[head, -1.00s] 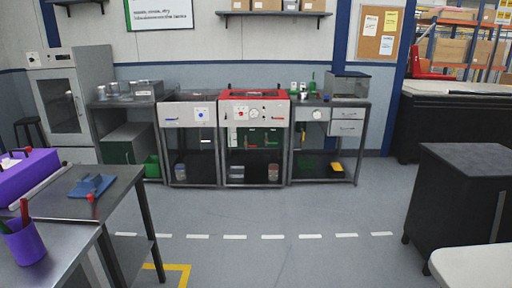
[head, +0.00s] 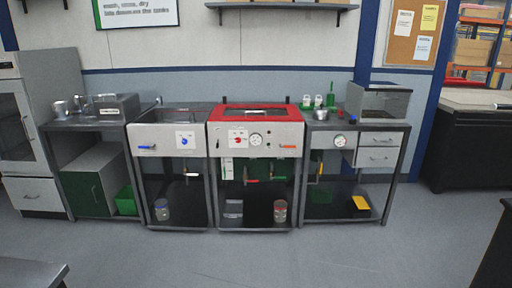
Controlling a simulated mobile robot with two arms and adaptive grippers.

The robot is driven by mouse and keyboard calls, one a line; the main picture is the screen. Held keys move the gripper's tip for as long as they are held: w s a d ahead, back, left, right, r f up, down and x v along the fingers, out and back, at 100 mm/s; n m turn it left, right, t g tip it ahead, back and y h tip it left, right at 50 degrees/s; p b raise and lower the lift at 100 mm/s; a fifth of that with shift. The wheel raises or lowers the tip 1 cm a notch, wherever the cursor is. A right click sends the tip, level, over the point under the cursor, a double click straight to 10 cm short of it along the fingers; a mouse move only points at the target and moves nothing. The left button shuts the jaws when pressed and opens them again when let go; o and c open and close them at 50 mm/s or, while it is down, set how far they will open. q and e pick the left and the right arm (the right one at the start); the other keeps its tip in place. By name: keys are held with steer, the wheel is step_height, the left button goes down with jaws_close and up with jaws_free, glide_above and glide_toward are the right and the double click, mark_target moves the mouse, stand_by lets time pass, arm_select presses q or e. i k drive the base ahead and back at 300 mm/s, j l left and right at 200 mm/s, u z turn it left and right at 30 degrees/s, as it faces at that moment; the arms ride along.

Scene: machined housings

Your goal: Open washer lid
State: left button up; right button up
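The washer is most likely the unit with the red lid (head: 255,113) in the middle of the bench row against the back wall. The lid lies down over the top of its grey front panel (head: 227,138), which carries a gauge, a red knob and coloured handles. The lid has a dark window in its top. Neither of my grippers shows in the head view, and the washer stands some distance ahead of me.
A sink unit (head: 167,138) stands left of the washer, and a bench with drawers (head: 381,140) stands right of it. A grey table corner (head: 32,272) is at the lower left. The floor (head: 260,258) in front of the washer is clear.

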mark_target(293, 113)
steer(key=i, duration=2.05)
steer(key=i+j+u, duration=0.05)
steer(key=j, duration=0.1)
